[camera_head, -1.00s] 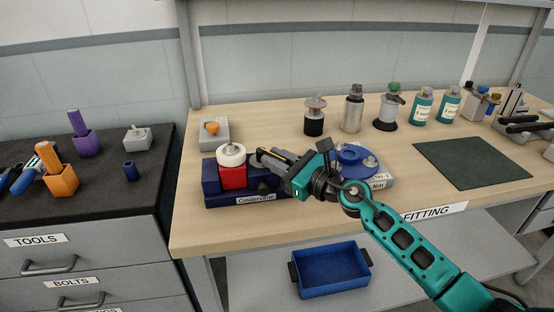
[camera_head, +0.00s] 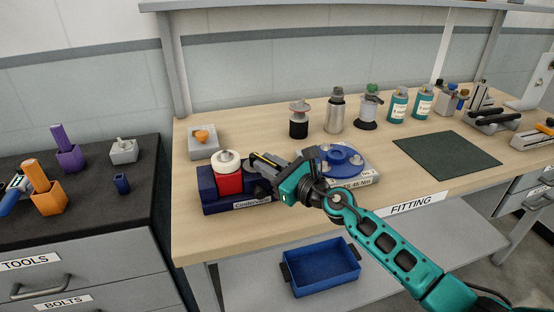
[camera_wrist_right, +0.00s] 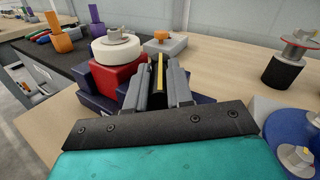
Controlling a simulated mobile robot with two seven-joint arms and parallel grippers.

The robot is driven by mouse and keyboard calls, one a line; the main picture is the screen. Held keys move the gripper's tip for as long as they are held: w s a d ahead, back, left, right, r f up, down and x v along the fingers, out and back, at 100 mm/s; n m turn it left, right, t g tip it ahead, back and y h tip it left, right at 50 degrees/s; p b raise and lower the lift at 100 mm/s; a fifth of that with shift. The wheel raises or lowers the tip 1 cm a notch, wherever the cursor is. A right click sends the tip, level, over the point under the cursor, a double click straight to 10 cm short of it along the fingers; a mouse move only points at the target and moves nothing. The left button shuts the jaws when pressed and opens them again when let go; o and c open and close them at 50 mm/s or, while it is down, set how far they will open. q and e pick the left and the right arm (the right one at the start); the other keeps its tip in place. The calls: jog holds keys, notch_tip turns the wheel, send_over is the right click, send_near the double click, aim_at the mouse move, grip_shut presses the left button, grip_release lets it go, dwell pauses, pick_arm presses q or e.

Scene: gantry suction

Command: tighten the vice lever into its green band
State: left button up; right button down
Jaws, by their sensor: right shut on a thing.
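The dark blue vice (camera_head: 210,201) stands at the front left of the workbench, with a red block (camera_head: 229,184) topped by a white round piece (camera_head: 226,157) in it. The block (camera_wrist_right: 112,78) and white piece (camera_wrist_right: 115,48) also show in the right wrist view. My right gripper (camera_head: 257,163) is at the vice's right end. Its fingers (camera_wrist_right: 162,80) are shut on a thin yellow-edged dark bar (camera_wrist_right: 160,67), which looks like the vice lever. The fingers hide most of it. I cannot make out a green band. My left gripper is out of view.
A blue round flanged part (camera_head: 341,160) on a grey base is close to the right of my gripper. A grey box with an orange knob (camera_head: 202,138) stands behind the vice. Bottles line the back. A dark green mat (camera_head: 446,154) lies right; a blue tray (camera_head: 322,270) is below.

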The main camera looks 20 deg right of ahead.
dwell(0.3)
jog(key=c, duration=1)
grip_release()
jog(key=b+v, duration=0.1)
jog(key=v, duration=1.1)
jog(key=shift+s+d+f+b, duration=0.1)
jog(key=shift+s+b, duration=0.15)
jog(key=shift+b, duration=0.05)
jog(key=shift+s+d, duration=0.1)
jog(key=shift+s, duration=0.1)
